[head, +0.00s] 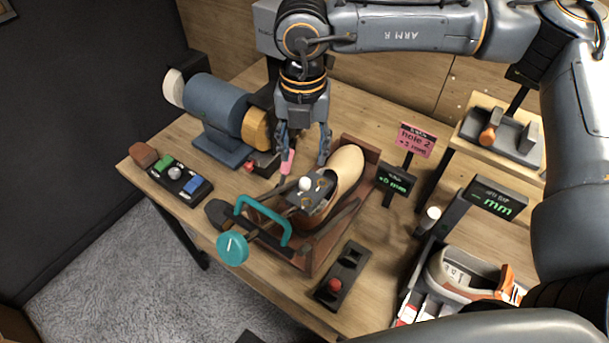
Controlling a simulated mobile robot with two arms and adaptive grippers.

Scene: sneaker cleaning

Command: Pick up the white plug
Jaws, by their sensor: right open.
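A small white round-topped piece (305,184), which looks like the white plug, sits on a dark grey plate (323,188) beside a tan shoe form (346,166) in a brown open-topped box (322,258). My right gripper (304,158) points down above the plate, its fingers apart and nothing held between them. The white piece is just below the fingertips and apart from them. A pink piece (287,163) shows by the left finger; I cannot tell whether they touch. My left gripper is not in view.
A blue grinder-like machine (216,108) stands at the back left, a black button box (180,180) in front of it. A teal handle and wheel (233,248) stick out at the front. Small signs (397,179) and a sneaker (462,274) are to the right.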

